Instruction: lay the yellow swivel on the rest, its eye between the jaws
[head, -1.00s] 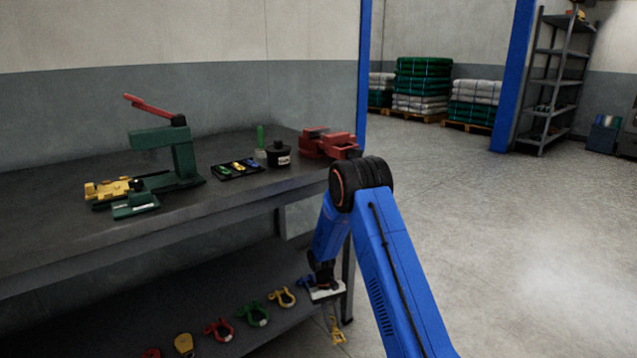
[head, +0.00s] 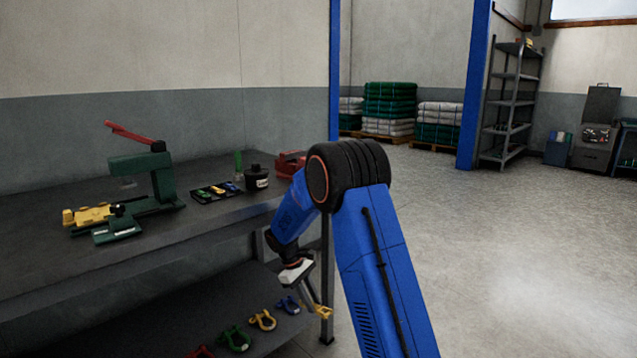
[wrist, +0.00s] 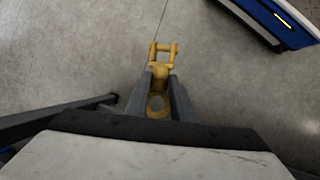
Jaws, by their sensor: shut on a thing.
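The yellow swivel is held in my gripper (head: 316,297), off the bench's right end, below its top. It shows small in the head view (head: 323,312). In the wrist view the swivel (wrist: 161,73) has its pinned fork end beyond the fingertips (wrist: 160,88) and a round eye back between the fingers. A green press (head: 154,180) with a red lever stands on the bench at left, far from my gripper. A yellow block (head: 86,215) and a low green block (head: 117,230) sit at its foot. I cannot tell which part is the rest.
The dark bench (head: 215,222) also carries a tray (head: 215,192) of small coloured parts, a black pot (head: 257,177) and a red vise (head: 290,163), partly behind my arm. Several coloured shackles (head: 262,320) lie on the lower shelf. The floor at right is clear.

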